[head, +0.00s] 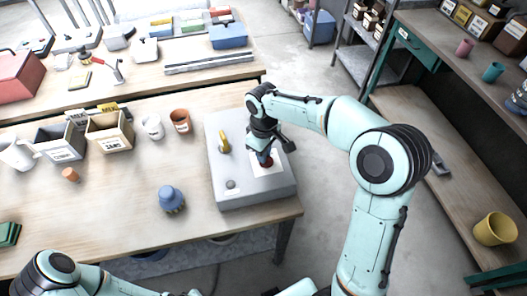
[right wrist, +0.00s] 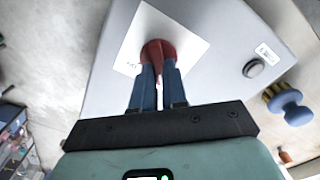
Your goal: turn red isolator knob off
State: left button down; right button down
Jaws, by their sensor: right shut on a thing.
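The red isolator knob (right wrist: 158,50) sits on a white label plate (right wrist: 190,28) on top of a grey box. My right gripper (right wrist: 158,82) is shut on the knob, with its blue fingers on either side of the knob's near part. In the head view my right gripper (head: 265,158) reaches down onto the box (head: 245,190), and the knob (head: 269,163) is mostly hidden under it. The label plate (head: 272,171) shows around the fingers. My left arm shows at the lower left of the head view, but its gripper is out of view.
The box also carries a yellow handle (head: 224,143) and a round dark button (head: 230,184). A blue knobbed object (head: 171,198) stands left of the box. Open bins (head: 108,133) and a terracotta pot (head: 180,121) stand farther back. The table's front middle is clear.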

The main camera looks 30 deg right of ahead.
jog(key=c, duration=1.2)
grip_release()
jog(key=shift+o, duration=0.2)
